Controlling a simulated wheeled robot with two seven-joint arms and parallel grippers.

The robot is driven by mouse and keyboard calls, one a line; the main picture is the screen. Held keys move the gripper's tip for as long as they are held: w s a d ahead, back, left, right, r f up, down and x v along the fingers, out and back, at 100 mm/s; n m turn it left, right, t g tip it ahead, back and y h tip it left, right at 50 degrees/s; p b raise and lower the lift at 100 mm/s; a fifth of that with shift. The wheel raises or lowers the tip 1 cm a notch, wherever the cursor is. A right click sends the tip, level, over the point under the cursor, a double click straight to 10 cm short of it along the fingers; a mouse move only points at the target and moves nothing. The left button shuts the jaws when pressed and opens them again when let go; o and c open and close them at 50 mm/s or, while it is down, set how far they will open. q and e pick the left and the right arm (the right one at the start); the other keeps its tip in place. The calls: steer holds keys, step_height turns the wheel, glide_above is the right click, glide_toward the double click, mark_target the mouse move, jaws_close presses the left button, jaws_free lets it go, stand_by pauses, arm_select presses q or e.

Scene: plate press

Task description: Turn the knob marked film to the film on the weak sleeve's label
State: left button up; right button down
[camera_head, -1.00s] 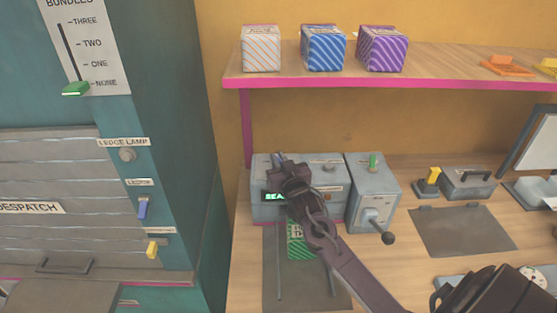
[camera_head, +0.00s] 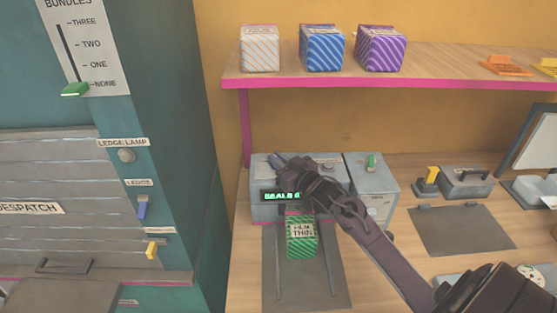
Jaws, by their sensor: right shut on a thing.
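A grey machine (camera_head: 266,210) stands on the bench with a lit green display (camera_head: 282,196) on its front; the readable part looks like "SEALS" and a digit. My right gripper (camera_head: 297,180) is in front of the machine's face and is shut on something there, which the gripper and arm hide. The knob marked film cannot be made out. A green striped sleeve (camera_head: 302,240) sits on the dark track in front of the machine, and its label reads "FILM THIN". My left gripper is not in view.
A grey box with a green switch (camera_head: 371,161) adjoins the machine on the right, partly behind my arm. A shelf (camera_head: 300,83) above carries white, blue and purple striped boxes. A teal cabinet (camera_head: 170,100) stands at left. A dark mat (camera_head: 462,230) lies bare at right.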

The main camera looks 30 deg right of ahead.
steer(key=c, duration=1.5)
jaws_free()
steer(key=shift+o, duration=0.2)
steer(key=shift+s, duration=0.1)
steer(key=shift+s, duration=0.3)
steer(key=s, duration=0.2)
steer(key=s+b, duration=0.1)
steer(key=s, duration=0.3)
steer(key=shift+d+b, duration=0.3)
steer(key=shift+b, duration=0.1)
steer(key=shift+s, duration=0.5)
steer(key=shift+r, duration=0.1)
